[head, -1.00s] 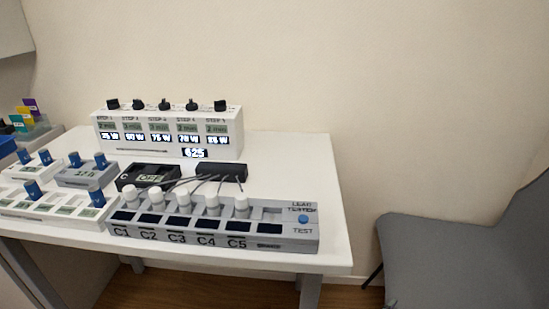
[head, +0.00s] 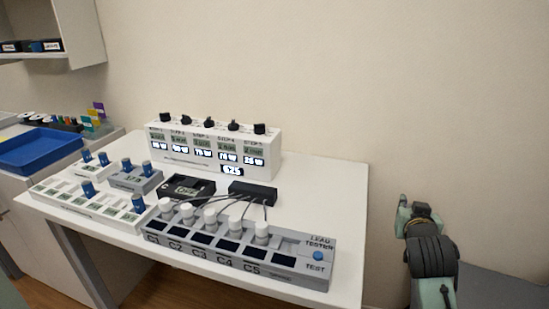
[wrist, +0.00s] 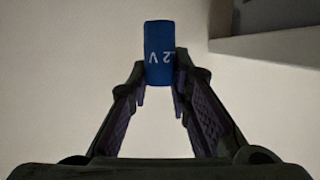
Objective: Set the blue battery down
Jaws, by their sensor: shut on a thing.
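A blue battery (wrist: 158,38) with white lettering that reads "2 V" is in the wrist view. My gripper (wrist: 160,84) is shut on its lower part, one finger on each side, and the battery sticks out past the fingertips. Behind it is a plain pale surface, and nothing touches its far end. In the head view part of my arm shows at the right, beside the white table (head: 345,200); the held battery cannot be made out there. Other blue-capped cells stand in the white slotted rack (head: 65,207) and the grey unit (head: 135,181) at the table's left.
A lead tester (head: 285,262) with several white knobs lies along the table's front. A white step panel (head: 215,150) stands at the back, with black boxes (head: 253,192) and cables between. A blue tray (head: 38,150) sits on the left counter. The table's right strip is clear.

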